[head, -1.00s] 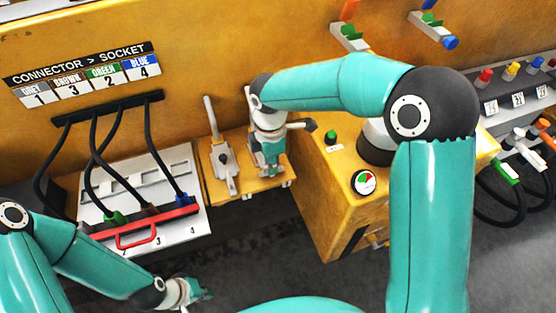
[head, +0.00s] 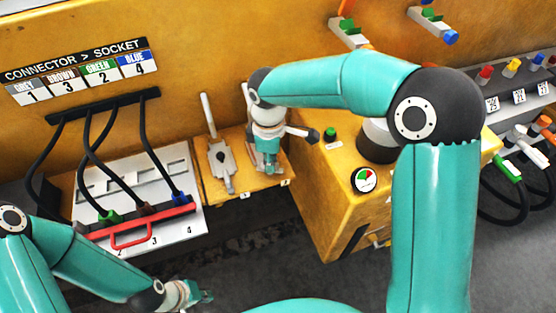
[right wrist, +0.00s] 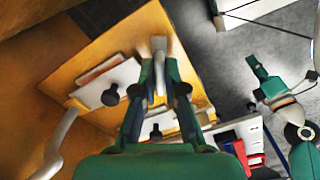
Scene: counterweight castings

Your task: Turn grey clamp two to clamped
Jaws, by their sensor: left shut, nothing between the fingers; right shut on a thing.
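Grey clamp one (head: 220,164) stands on the yellow ledge (head: 237,141) with its pale lever upright. Clamp two is beside it to the right, mostly hidden behind my right gripper (head: 268,166). In the right wrist view, that gripper (right wrist: 160,92) is shut on a pale grey lever (right wrist: 159,48), which appears to be clamp two's. A dark-tipped part (head: 312,135) sticks out to the right of the gripper; I cannot tell what it belongs to. Whether clamp two is clamped is hidden. My left gripper (head: 192,294) is shut and empty, low at the front, away from the clamps.
A white socket panel (head: 165,215) with a red-handled bar (head: 130,237) and plugged cables is left of the clamps. The dark floor in front is open.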

